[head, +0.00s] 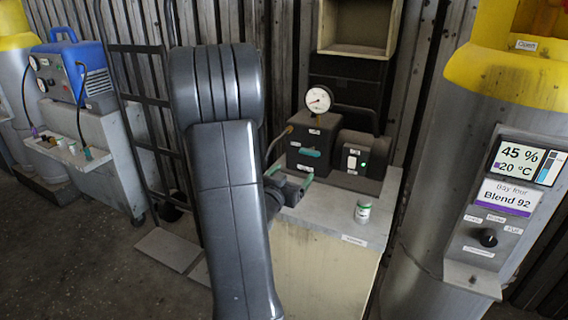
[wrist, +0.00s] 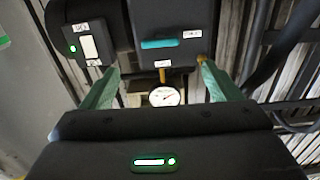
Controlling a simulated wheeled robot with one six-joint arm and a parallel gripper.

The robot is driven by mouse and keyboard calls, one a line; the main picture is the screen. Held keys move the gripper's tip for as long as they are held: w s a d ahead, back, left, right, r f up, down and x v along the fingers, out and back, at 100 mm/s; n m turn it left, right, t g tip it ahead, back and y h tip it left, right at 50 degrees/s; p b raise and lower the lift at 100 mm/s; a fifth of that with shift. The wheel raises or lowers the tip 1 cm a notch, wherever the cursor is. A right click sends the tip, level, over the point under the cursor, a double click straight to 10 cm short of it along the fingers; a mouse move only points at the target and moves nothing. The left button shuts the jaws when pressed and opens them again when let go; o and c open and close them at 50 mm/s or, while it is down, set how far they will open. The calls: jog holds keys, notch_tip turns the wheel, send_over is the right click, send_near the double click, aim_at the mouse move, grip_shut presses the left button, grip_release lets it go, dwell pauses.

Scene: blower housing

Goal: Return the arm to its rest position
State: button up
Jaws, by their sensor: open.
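My arm (head: 225,190) reaches forward over the cabinet in the head view. My gripper (head: 290,180) is at the cabinet's left side, in front of the blower housing, and is partly hidden behind the arm. In the wrist view my gripper (wrist: 160,78) is open, with two green fingers wide apart and nothing between them. Beyond them is the dark housing (wrist: 185,18) with a teal handle (wrist: 160,43) and a round gauge (wrist: 165,96). The housing (head: 318,133), its teal handle (head: 310,153) and the gauge (head: 319,99) also show in the head view.
A switch box (head: 360,155) with a green light adjoins the housing. A small can (head: 363,211) stands on the cabinet top (head: 335,218). A large cylinder (head: 425,190) with a display is at right. A hand truck (head: 145,100) and a blue unit (head: 72,65) are at left.

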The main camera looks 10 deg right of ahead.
aim_at(309, 154)
jog(key=x, duration=1.3)
jog(key=shift+d, duration=0.15)
jog(key=shift+w+d+r+p, duration=0.1)
jog(key=shift+w+d+p, duration=0.1)
jog(key=shift+w+p, duration=0.15)
jog(key=shift+a+n+p, duration=0.1)
jog(key=shift+n+p, duration=0.25)
jog(key=shift+n, duration=0.15)
jog(key=shift+f+b, duration=0.2)
jog(key=shift+b, duration=0.3)
